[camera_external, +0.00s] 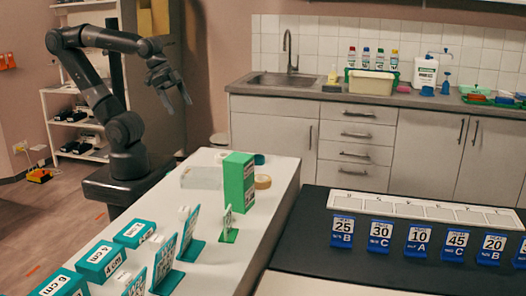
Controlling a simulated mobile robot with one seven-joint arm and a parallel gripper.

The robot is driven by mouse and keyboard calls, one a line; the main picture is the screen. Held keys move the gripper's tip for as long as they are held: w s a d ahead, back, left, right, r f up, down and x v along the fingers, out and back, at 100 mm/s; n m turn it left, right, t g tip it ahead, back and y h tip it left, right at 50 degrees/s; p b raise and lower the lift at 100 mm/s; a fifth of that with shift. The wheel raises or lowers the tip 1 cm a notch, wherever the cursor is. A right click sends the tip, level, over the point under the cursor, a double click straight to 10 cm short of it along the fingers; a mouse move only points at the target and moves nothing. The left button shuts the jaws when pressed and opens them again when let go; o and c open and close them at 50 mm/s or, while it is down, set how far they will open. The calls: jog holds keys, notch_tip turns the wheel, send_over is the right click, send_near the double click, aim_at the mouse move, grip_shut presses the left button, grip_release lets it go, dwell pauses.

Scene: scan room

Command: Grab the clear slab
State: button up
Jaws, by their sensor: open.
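The clear slab (202,177) is a pale, see-through flat block. It lies on the white counter (262,211), near its far left edge, just left of a green box. My gripper (177,99) is open and empty, in the air above and to the left of the slab. Its fingers point down and slightly right, well apart from the slab. The slab's right end is close to the green box; I cannot tell if they touch.
The upright green box (239,181) stands beside the slab, with a tan tape roll (262,182) behind it. Teal blocks (101,261) and green stands (190,236) fill the near counter. A dark table with blue number cards (381,236) is at right.

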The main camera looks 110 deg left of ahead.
jog(key=n+g, duration=0.2)
jog(key=g, duration=0.4)
send_over(202, 172)
notch_tip(202, 172, down, 8)
jog(key=f, duration=0.5)
jog(key=shift+s+d+f, duration=0.1)
jog(key=shift+d, duration=0.1)
jog(key=shift+a+f, duration=0.15)
jog(key=shift+f, duration=1.25)
jog(key=shift+a+f, duration=0.1)
jog(key=shift+f, duration=1.25)
jog(key=shift+c, duration=0.2)
jog(key=c, duration=1.3)
